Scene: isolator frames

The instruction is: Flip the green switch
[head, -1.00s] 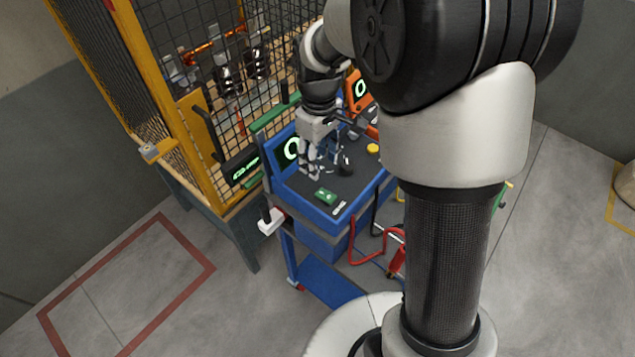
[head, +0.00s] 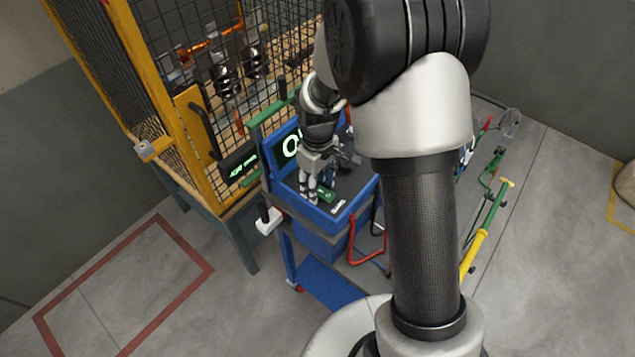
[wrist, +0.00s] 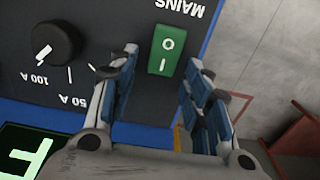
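The green switch (wrist: 166,50) is a rocker marked O and I on the dark panel (wrist: 100,25), beside the word MAINS. It also shows in the head view (head: 326,195), just right of my fingertips. My gripper (wrist: 160,85) is open, with blue-padded fingers apart and nothing between them. In the wrist view the switch lies just beyond the gap between the fingertips. I cannot tell whether the fingers touch the panel. In the head view my gripper (head: 308,192) hangs over the blue cart's (head: 298,212) top.
A black dial (wrist: 52,45) marked 50 A and 100 A sits beside the switch. A lit green display (head: 290,146) stands behind my gripper. A yellow-framed mesh cage (head: 165,110) borders the cart. Long poles (head: 482,230) are on the right.

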